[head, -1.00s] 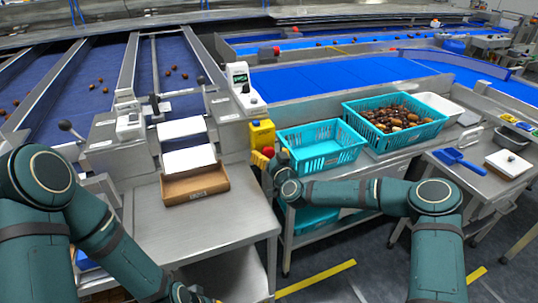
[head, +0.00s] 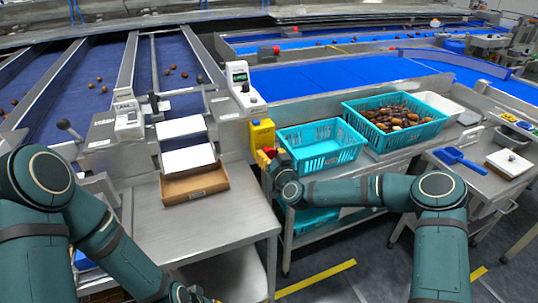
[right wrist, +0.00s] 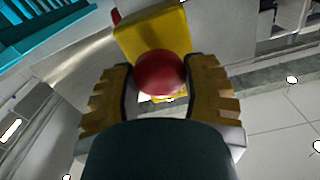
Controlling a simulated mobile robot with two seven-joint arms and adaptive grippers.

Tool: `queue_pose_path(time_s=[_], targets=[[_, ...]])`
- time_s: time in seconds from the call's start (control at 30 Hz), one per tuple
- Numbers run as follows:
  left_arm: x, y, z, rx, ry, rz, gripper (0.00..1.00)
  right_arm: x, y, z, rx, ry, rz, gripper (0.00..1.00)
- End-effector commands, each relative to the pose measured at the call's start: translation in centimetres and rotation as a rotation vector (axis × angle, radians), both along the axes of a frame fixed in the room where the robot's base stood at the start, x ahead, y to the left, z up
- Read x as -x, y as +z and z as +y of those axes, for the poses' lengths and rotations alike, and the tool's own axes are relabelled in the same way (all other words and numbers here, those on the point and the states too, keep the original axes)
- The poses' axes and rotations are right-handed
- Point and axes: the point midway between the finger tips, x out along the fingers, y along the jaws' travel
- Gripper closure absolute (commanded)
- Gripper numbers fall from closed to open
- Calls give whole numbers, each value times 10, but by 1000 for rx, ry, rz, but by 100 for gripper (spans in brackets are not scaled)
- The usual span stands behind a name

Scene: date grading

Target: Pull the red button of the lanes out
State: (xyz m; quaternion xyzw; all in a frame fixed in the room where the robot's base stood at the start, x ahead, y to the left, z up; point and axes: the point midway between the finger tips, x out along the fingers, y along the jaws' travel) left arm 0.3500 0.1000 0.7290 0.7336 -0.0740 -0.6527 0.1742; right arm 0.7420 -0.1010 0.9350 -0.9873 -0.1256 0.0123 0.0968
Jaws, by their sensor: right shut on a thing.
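The red button (right wrist: 160,72) is a round knob on the front of a yellow box (head: 262,134) that stands at the end of the lanes. In the right wrist view, the yellow box (right wrist: 152,38) is right behind the knob. My right gripper (right wrist: 158,80) is shut on the red button, one yellow padded finger on each side of it. In the head view, the right gripper (head: 269,156) hides most of the button. My left gripper (head: 203,298) is low at the bottom edge, mostly cut off, and its fingers cannot be made out.
An empty teal crate (head: 322,160) stands just right of the yellow box, with a crate of dates (head: 383,151) beyond it. A cardboard tray (head: 181,190) sits on the steel table (head: 212,228) to the left. Blue lanes (head: 92,88) carry scattered dates.

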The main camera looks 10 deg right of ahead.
Motion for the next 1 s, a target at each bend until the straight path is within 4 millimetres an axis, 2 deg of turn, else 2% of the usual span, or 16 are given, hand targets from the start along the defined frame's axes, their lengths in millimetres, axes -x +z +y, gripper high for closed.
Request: queue_pose_path(time_s=[0.13, 0.17, 0.2, 0.23, 0.67, 0.77, 1.0], targets=[[0, 0, 0, 0, 0, 0, 100, 1, -1, 0, 0, 2, 3, 96], [0, 0, 0, 0, 0, 0, 100, 1, -1, 0, 0, 2, 3, 43], [0, 0, 0, 0, 0, 0, 100, 0, -1, 0, -1, 1, 2, 29], [0, 0, 0, 0, 0, 0, 100, 0, -1, 0, 0, 0, 2, 19], [0, 0, 0, 0, 0, 0, 100, 6, -1, -2, 0, 0, 2, 19], [0, 0, 0, 0, 0, 0, 100, 17, 0, -5, 2, 1, 3, 19], [0, 0, 0, 0, 0, 0, 100, 62, 0, -16, 2, 2, 3, 19]])
